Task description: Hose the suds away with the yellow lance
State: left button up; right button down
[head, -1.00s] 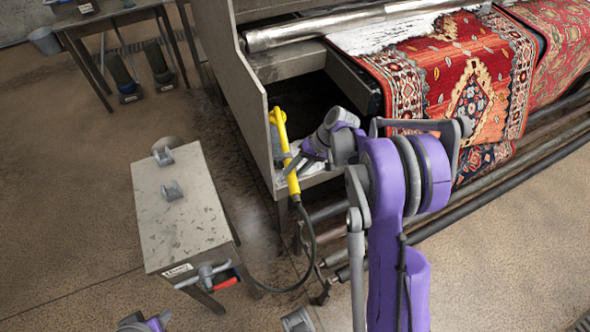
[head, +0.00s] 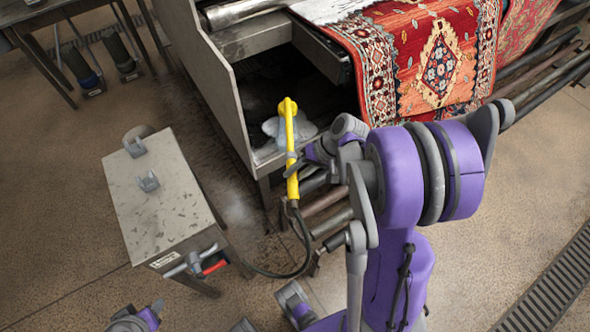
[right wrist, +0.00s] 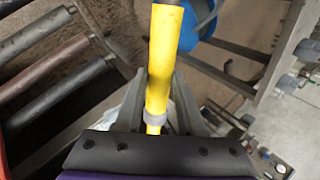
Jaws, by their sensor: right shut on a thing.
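The yellow lance (head: 291,150) stands nearly upright in front of the open end of the rug machine, its bent head at the top and a dark hose at its lower end. My right gripper (head: 292,158) is shut around its shaft, and the lance also shows between the jaws in the right wrist view (right wrist: 160,70). White suds (head: 322,8) lie on the red patterned rug (head: 405,60) at the top edge of the head view, partly cut off. A purple and grey part of my left arm shows at the bottom left; its jaws cannot be made out.
The machine's grey side panel (head: 205,75) stands just left of the lance. A pale grey lump (head: 290,130) lies behind the lance. A small metal table (head: 160,205) with grey brackets stands at left. A floor drain grate (head: 555,285) is at lower right.

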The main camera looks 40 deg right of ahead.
jog(key=w+d, duration=0.1)
jog(key=w, duration=1.3)
jog(key=shift+d, duration=0.25)
dwell(1.8)
jog(key=shift+w, duration=0.1)
dwell(1.0)
